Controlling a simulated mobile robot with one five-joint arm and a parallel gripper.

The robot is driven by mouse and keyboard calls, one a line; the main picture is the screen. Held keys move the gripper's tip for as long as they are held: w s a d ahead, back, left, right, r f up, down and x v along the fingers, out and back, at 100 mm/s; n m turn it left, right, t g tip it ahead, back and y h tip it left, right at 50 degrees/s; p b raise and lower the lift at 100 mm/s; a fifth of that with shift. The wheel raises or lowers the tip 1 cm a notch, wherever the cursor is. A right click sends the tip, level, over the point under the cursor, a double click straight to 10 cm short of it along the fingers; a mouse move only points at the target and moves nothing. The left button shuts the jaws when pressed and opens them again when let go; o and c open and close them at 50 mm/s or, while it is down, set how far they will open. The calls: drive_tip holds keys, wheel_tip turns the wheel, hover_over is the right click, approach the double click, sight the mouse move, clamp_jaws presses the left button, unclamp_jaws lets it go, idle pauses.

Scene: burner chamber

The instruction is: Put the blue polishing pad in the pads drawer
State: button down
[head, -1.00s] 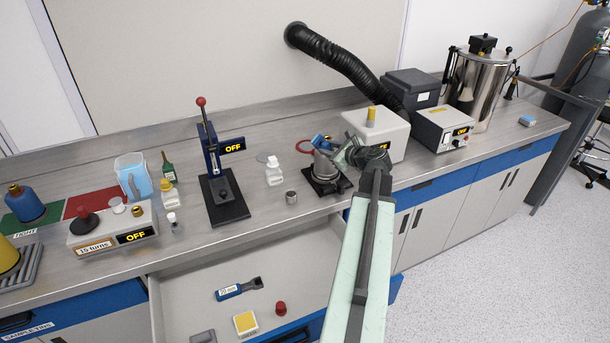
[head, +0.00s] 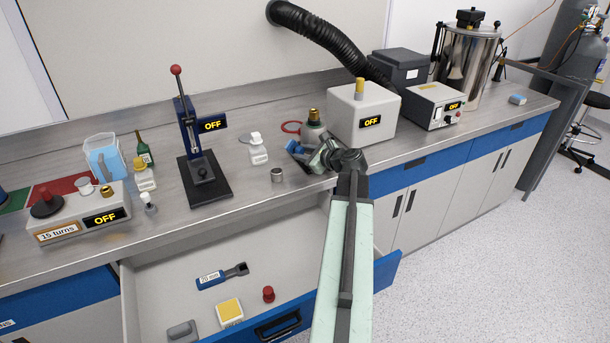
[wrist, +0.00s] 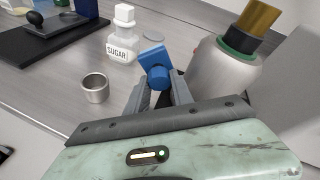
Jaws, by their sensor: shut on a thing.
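My gripper (head: 318,153) is shut on the blue polishing pad (wrist: 152,57), a small blue piece with a flat square face and a round knob. The wrist view shows the pad between my fingertips, above the worktop; any gap to the surface is hard to judge. In the head view the pad (head: 296,147) is partly hidden by my gripper. An open drawer (head: 160,280) is below the counter, left of my arm; no label reading pads is legible on it.
The drawer holds a 20 mm blue tool (head: 221,276), a yellow pad (head: 230,311), a red knob (head: 268,293) and a grey piece (head: 182,330). A metal flask (head: 314,132), small metal cup (head: 277,175) and sugar bottle (head: 258,152) stand near my gripper. A blue-topped block (head: 517,99) lies far right.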

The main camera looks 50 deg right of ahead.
sight(303, 170)
drive_tip(key=shift+f, duration=0.1)
wheel_tip(303, 170, down, 4)
drive_tip(key=b, duration=0.4)
drive_tip(key=shift+r+p, duration=0.2)
drive_tip(key=shift+p, duration=0.1)
drive_tip(key=shift+f, duration=0.25)
drive_tip(key=c, duration=1.1)
unclamp_jaws()
drive_tip(key=shift+r, duration=0.1)
